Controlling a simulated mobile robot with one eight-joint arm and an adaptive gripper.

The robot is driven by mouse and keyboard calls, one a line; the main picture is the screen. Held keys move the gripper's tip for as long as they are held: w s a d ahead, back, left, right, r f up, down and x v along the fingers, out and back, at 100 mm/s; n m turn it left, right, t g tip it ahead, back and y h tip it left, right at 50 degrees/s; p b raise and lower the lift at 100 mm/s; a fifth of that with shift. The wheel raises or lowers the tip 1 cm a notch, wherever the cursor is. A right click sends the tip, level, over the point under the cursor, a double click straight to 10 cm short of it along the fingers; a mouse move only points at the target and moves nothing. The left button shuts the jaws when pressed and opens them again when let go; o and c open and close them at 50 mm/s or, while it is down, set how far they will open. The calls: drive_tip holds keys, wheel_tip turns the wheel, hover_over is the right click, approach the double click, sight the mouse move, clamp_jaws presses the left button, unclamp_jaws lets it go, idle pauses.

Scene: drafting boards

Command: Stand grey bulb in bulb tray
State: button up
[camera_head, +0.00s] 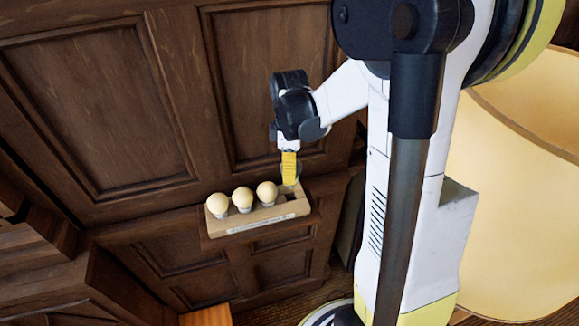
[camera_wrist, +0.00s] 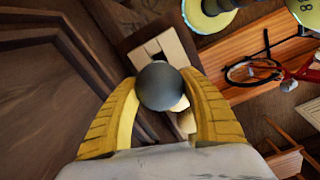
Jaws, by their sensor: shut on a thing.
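The bulb tray (camera_head: 262,219) is a pale wooden block with a label on its front, standing on a dark wooden ledge. Three cream bulbs (camera_head: 242,199) stand in a row in its left and middle part. My gripper (camera_head: 289,180) has yellow fingers pointing down at the tray's right end. In the wrist view, the fingers are shut on the grey bulb (camera_wrist: 160,86), a dark round globe. The bulb tray (camera_wrist: 174,44) shows beyond it, with a dark opening in its top. The grey bulb's lower end is hidden, and I cannot tell whether it touches the tray.
Dark panelled wood (camera_head: 100,100) rises behind the tray. A large cream lampshade (camera_head: 520,190) is at the right. An orange wooden piece (camera_head: 206,316) is at the bottom. The wrist view shows a small red bicycle (camera_wrist: 300,72) by an orange wooden surface.

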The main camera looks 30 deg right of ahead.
sight(290, 187)
drive_tip(key=shift+f+b, duration=2.5)
drive_tip(key=shift+f, duration=0.65)
drive_tip(key=shift+f+b, duration=0.6)
drive_tip(key=shift+f, duration=0.05)
drive_tip(key=o, duration=1)
